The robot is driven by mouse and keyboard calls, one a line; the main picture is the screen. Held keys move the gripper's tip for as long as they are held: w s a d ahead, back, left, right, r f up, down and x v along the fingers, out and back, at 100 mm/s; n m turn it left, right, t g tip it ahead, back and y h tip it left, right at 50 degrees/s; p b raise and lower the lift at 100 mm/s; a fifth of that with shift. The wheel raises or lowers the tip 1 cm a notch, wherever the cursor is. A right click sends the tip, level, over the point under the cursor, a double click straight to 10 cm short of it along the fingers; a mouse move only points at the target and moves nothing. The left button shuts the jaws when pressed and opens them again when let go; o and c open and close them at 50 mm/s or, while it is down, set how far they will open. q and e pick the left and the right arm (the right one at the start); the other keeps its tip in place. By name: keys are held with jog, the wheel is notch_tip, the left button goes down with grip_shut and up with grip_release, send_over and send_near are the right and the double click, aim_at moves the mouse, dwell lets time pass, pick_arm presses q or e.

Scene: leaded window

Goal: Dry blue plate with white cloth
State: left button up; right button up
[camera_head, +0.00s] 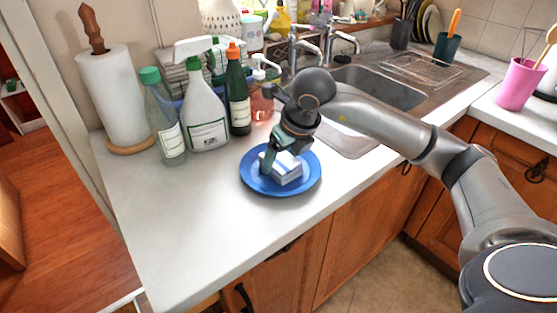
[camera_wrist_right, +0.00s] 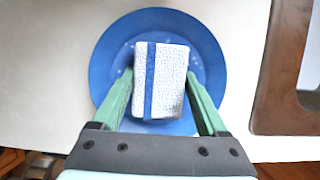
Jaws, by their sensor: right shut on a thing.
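The blue plate (camera_head: 256,182) lies flat on the white counter near its front edge. The white cloth (camera_head: 287,168), a folded block with a blue stripe, is over the middle of the plate. My right gripper (camera_head: 276,158) reaches down over the plate and is shut on the cloth. In the right wrist view the cloth (camera_wrist_right: 172,80) sits between the two green fingers of the gripper (camera_wrist_right: 160,100), with the plate (camera_wrist_right: 110,60) around and beneath it. Whether the cloth touches the plate is hard to tell. My left gripper is not in view.
A white spray bottle (camera_head: 204,115), a clear bottle (camera_head: 165,125), a dark green bottle (camera_head: 238,100) and a paper towel roll (camera_head: 112,95) stand behind and left of the plate. The sink (camera_head: 385,88) is at the right. The counter's front left is clear.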

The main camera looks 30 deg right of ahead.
jog(key=shift+w+a, duration=0.1)
jog(key=shift+w, duration=0.4)
jog(key=shift+s+f+b, duration=0.15)
jog(key=shift+s+b, duration=0.3)
jog(key=shift+s, duration=0.65)
jog(key=shift+w, duration=1.1)
jog(key=shift+s, duration=1.1)
jog(key=shift+w, duration=0.6)
jog(key=shift+d+b, duration=0.3)
jog(key=shift+d, duration=0.3)
jog(key=shift+a, duration=1.1)
jog(key=shift+d, duration=1.05)
jog(key=shift+a, duration=1.05)
jog(key=shift+d+b, duration=0.3)
jog(key=shift+d, duration=0.25)
jog(key=shift+w, duration=0.5)
jog(key=shift+s, duration=1.1)
jog(key=shift+w, duration=1.1)
jog(key=shift+s+b, duration=0.3)
jog(key=shift+s, duration=0.8)
jog(key=shift+w, duration=0.55)
